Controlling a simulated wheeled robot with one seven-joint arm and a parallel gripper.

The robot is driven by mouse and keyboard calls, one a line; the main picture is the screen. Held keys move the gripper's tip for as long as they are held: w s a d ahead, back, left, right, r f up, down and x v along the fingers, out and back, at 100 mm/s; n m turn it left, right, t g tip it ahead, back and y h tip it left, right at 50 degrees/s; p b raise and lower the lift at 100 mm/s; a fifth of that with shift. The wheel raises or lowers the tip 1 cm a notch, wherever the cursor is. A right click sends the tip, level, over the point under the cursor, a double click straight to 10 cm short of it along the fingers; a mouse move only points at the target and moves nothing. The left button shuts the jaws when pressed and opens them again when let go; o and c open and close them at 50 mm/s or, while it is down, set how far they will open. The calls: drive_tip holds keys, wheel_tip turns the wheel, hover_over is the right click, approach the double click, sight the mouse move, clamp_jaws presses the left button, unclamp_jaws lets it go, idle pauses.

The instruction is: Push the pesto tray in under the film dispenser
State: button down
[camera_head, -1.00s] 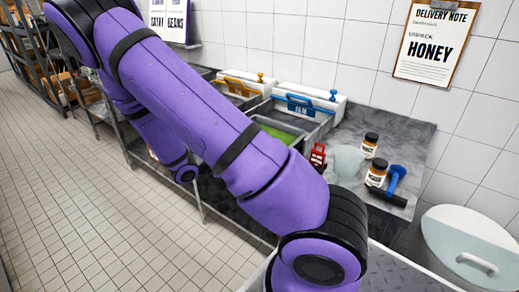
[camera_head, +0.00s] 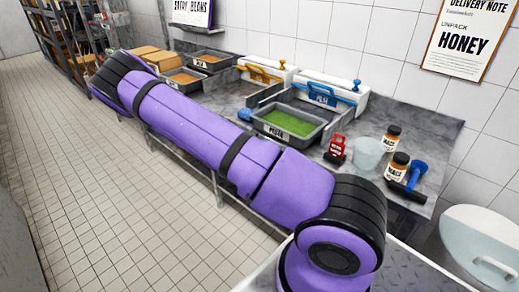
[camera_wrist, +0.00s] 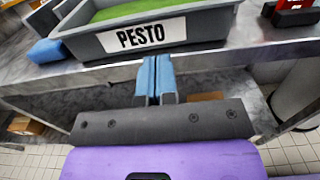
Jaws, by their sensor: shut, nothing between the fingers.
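The pesto tray (camera_head: 268,131) is a grey tray with green filling and a PESTO label. It sits on the counter in front of the blue-handled film dispenser (camera_head: 318,92), between the dispenser's side rails. In the wrist view the tray's labelled front wall (camera_wrist: 200,28) is at the top, near the counter edge. My gripper (camera_wrist: 155,62) has blue fingers pressed together with nothing between them. The fingertips are just below the label, close to the tray's front; I cannot tell whether they touch it. In the head view my gripper is hidden.
A red device (camera_head: 335,149), a clear tub (camera_head: 367,153), jars (camera_head: 397,166) and a blue-handled tool (camera_head: 414,177) stand right of the tray. A yellow-handled dispenser (camera_head: 261,73) and other trays (camera_head: 207,61) are to the left. The counter edge (camera_wrist: 75,77) runs below my fingertips.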

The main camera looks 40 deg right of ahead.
sight(282, 133)
drive_tip(key=d, duration=0.7)
drive_tip(key=shift+w+d, duration=0.3)
drive_tip(key=shift+w+d, duration=0.15)
drive_tip(key=shift+d, duration=1.75)
